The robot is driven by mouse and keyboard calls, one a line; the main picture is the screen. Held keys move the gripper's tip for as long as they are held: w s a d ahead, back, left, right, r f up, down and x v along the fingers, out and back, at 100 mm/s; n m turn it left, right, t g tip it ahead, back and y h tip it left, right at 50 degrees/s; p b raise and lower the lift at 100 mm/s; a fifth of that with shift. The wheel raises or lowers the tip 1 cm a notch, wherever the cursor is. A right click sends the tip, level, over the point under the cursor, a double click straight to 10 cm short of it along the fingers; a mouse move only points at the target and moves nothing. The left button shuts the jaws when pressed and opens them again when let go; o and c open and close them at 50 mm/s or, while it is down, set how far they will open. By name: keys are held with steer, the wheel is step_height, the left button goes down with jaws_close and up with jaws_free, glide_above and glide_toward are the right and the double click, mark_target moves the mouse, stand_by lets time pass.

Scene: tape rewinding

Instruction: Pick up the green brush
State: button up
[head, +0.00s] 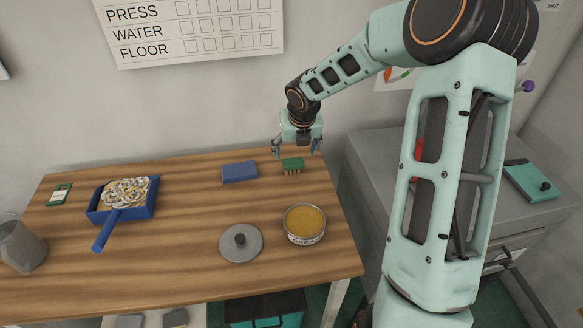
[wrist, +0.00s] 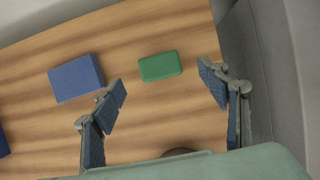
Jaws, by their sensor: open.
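The green brush (head: 292,165) lies on the wooden table near its back right, with pale bristles facing down in the head view. In the wrist view its green block (wrist: 160,66) shows beyond my fingertips and roughly between them. My gripper (head: 297,149) hangs above and just behind the brush in the head view, with its fingers spread wide. In the wrist view the open fingers (wrist: 162,90) hold nothing, and I see no contact with the brush.
A blue block (head: 239,172) lies left of the brush. An open tin (head: 304,224) and a grey lid (head: 241,243) are nearer the front. A grey cabinet (head: 385,150) adjoins the table's right edge.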

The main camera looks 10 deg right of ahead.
mark_target(293, 161)
steer(key=x, duration=0.7)
steer(key=shift+a+f+b, duration=0.1)
steer(key=shift+f+b, duration=0.05)
steer(key=shift+b, duration=0.2)
steer(key=shift+c, duration=0.6)
steer(key=c, duration=1.3)
steer(key=shift+o, duration=0.2)
